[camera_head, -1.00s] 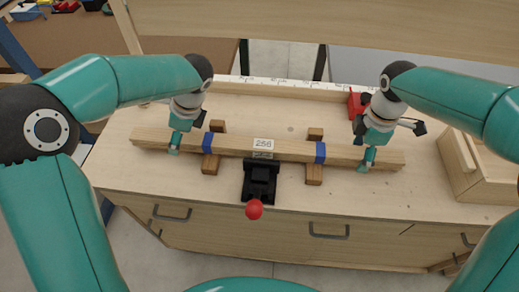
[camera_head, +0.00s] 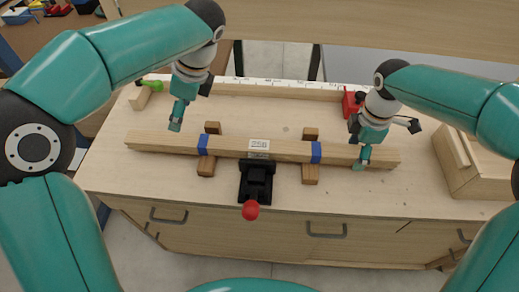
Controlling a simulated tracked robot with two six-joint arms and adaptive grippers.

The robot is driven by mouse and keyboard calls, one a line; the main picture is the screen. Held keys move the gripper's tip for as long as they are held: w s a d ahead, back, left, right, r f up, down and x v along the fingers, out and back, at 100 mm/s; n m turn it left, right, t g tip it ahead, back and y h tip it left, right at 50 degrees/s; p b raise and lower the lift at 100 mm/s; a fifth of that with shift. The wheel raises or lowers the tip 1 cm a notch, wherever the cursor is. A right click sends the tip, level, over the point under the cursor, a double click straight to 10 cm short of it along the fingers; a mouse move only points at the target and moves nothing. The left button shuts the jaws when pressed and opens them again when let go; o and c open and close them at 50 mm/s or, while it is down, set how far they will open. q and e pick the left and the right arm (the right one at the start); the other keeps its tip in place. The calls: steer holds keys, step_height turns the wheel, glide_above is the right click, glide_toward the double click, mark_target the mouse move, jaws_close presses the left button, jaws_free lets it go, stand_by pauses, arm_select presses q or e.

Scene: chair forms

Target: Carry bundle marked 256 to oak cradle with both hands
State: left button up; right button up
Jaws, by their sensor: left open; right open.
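The bundle marked 256 (camera_head: 230,146) is a long wooden bar with two blue bands and a white label. It lies across two short wooden supports, which may be the oak cradle; I cannot tell. The left support (camera_head: 207,165) and right support (camera_head: 310,172) stick out in front of and behind it. My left gripper (camera_head: 175,122) is open and empty, raised above and behind the bundle's left part. My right gripper (camera_head: 361,160) is open at the bundle's right part, beyond the right blue band; its far finger is partly hidden.
A black clamp with a red knob (camera_head: 250,210) stands at the bench's front middle, against the bundle. A red object (camera_head: 352,102) stands behind my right gripper. A wooden box (camera_head: 470,165) is at the right. A green-handled tool (camera_head: 150,86) lies back left. The bench (camera_head: 260,115) is clear behind the bundle.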

step_height(320, 180, up, 12)
stand_by(0.5)
steer(key=shift+f, duration=0.1)
stand_by(0.4)
